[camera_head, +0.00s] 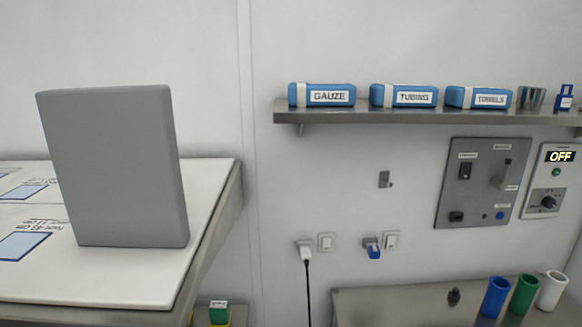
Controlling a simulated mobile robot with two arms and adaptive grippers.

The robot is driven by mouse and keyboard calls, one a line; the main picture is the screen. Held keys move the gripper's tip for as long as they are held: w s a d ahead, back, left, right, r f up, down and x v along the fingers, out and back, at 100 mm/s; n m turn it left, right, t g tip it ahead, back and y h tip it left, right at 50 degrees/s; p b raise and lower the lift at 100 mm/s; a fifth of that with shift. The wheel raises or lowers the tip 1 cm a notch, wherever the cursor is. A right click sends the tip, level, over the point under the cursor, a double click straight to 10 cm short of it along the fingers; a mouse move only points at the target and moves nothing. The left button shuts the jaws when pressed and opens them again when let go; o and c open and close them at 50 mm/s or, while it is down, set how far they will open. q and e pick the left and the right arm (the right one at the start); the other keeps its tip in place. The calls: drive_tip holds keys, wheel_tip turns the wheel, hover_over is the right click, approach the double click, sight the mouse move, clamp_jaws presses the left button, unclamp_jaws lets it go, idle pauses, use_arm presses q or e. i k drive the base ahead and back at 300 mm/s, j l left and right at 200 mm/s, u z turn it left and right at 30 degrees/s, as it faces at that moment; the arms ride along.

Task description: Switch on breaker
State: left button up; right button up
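A grey control panel (478,205) is mounted on the wall at the right. It carries a dark rocker switch (465,171) at upper left and a lever-like handle (499,182) at upper right. Its small labels are too blurred to read, so I cannot tell which control is the breaker. A white panel (547,182) beside it has a display reading OFF (560,156), a green indicator and a dark knob (548,202). Neither of my grippers is in view.
A white-topped table (95,275) with a tall grey box (115,165) fills the left. A shelf (420,117) with gauze, tubing and towels runs above the panels. Below stands a metal surface (400,305) with blue, green and white cups. A plugged-in cable (308,275) hangs down the wall.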

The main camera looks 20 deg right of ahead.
sight(466, 169)
drive_tip(key=z, duration=1.6)
